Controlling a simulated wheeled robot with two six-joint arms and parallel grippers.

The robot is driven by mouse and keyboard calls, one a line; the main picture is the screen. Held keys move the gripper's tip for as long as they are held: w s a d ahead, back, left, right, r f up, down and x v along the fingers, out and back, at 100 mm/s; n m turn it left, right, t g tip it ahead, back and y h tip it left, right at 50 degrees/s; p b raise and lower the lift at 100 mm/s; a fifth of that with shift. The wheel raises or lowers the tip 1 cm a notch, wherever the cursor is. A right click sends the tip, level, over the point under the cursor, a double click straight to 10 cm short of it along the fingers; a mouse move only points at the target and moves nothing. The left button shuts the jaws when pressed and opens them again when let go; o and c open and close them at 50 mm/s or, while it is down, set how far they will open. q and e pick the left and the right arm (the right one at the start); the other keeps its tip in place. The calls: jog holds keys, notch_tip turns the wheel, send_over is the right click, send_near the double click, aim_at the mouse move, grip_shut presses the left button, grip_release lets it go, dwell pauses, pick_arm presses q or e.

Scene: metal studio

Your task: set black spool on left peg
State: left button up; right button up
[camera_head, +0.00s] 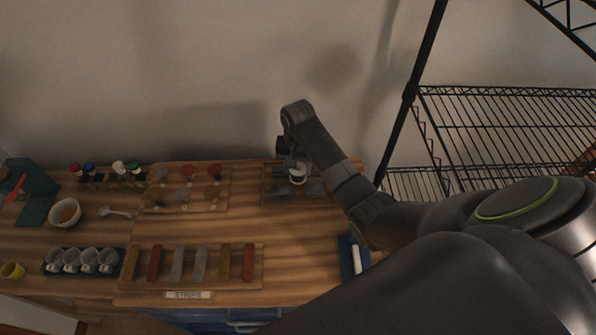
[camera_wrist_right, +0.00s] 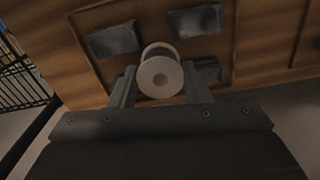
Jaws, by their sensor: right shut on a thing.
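My right gripper (camera_head: 290,158) reaches over the wooden tray (camera_head: 268,201) at the back right of the bench. The spool also shows as a white ring shape in the head view (camera_head: 297,178). It looks white or light grey, not black. I cannot make out a black spool or a left peg for certain. My left gripper is not in view.
Flat grey blocks (camera_wrist_right: 115,40) lie in the tray beneath the spool. A rack of coloured pieces (camera_head: 183,190), a board with coloured bars (camera_head: 200,264), cups (camera_head: 90,260) and a bowl (camera_head: 65,212) stand further left. A black wire shelf (camera_head: 500,125) stands at right.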

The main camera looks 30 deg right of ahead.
aim_at(298, 174)
jog(key=shift+f, duration=1.35)
jog(key=shift+f, duration=0.1)
jog(key=o, duration=1)
